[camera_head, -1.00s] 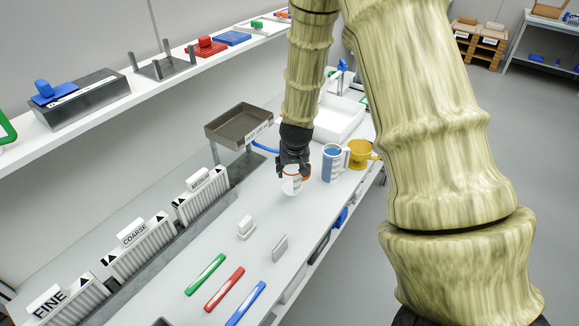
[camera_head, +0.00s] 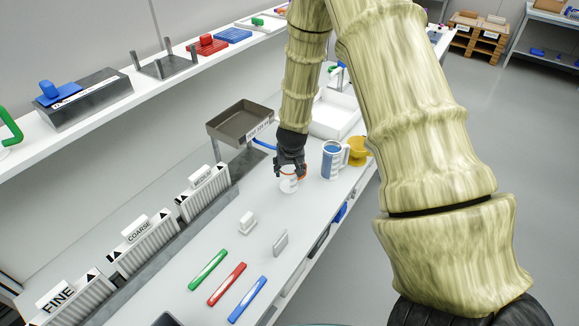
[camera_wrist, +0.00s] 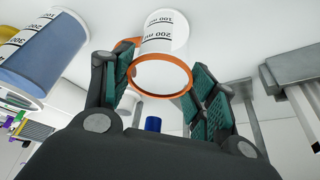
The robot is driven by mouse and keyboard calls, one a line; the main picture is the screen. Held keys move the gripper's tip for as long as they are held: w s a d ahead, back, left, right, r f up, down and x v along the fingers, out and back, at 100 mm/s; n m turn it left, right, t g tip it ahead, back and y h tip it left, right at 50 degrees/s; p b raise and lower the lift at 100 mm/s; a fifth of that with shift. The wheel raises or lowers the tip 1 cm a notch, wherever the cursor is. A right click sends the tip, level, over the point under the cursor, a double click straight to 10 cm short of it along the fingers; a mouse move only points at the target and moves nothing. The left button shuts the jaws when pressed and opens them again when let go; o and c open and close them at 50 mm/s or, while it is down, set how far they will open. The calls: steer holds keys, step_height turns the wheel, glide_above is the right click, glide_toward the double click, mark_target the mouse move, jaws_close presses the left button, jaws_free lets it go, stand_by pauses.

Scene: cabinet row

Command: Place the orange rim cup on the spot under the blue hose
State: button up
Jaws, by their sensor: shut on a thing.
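The orange rim cup (camera_head: 289,183) is white with an orange rim and handle; printed volume marks show in the wrist view (camera_wrist: 165,32). My gripper (camera_head: 291,171) is shut on it, with the green-padded fingers on either side in the wrist view (camera_wrist: 165,90). The cup is low over the bench; I cannot tell whether its base touches. The blue hose (camera_head: 263,145) shows as a short piece below the grey tray, behind and left of my gripper. The spot under it cannot be made out in the head view.
A blue measuring mug (camera_head: 331,160) stands close right of my gripper, with a yellow cup (camera_head: 358,151) beyond it. The grey tray (camera_head: 240,122) is raised behind. A white basin (camera_head: 335,115) lies farther back. The bench in front holds small blocks and coloured sticks.

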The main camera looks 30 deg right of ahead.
steer(key=shift+f, duration=0.1)
steer(key=o, duration=1.3)
steer(key=shift+c, duration=0.2)
steer(key=shift+r, duration=0.5)
steer(key=b+v, duration=0.2)
steer(key=v, duration=0.9)
steer(key=shift+s, duration=0.15)
